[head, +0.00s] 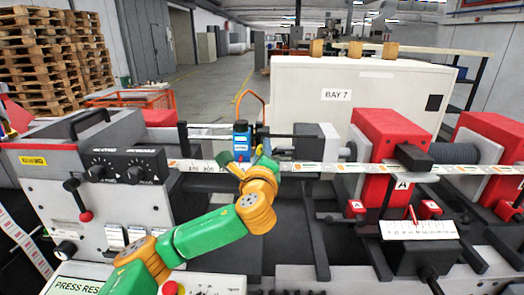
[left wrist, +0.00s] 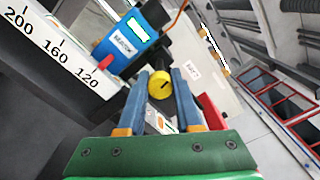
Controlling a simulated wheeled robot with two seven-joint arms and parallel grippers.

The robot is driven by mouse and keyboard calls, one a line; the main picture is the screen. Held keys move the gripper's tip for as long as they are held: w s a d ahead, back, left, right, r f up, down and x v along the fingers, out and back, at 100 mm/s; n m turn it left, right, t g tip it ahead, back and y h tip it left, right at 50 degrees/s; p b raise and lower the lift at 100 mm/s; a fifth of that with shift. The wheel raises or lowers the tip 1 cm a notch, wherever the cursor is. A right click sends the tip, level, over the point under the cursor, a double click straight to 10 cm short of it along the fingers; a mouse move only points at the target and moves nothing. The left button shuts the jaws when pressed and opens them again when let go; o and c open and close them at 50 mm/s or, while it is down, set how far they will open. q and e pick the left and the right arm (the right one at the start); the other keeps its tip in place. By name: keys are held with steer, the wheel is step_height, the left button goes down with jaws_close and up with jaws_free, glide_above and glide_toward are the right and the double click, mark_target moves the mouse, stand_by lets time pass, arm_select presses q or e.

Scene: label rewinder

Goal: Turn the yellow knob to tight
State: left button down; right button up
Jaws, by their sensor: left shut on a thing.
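The yellow knob (left wrist: 160,84) shows in the left wrist view, round, with a short dark mark on its face. It sits between the two blue fingers of my left gripper (left wrist: 162,88), which is shut on it. In the head view my left gripper (head: 257,163) is at the printed label strip, just in front of the blue sensor block (head: 241,136); I cannot make out the knob there. The blue block (left wrist: 127,42) with a white label is beside the knob in the left wrist view. My right gripper is not in view.
The label strip (head: 322,167) runs across the machine at gripper height. A black panel with dials (head: 125,165) is at left, and red blocks (head: 383,135) stand at right. A white cabinet marked BAY 7 (head: 300,90) is behind. A scale (left wrist: 60,55) lies left in the wrist view.

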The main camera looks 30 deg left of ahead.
arm_select(q)
steer(key=shift+f+m, duration=0.15)
steer(key=shift+m, duration=0.85)
steer(key=c, duration=0.6)
jaws_free()
steer(key=b+v, duration=0.3)
steer(key=v, duration=0.4)
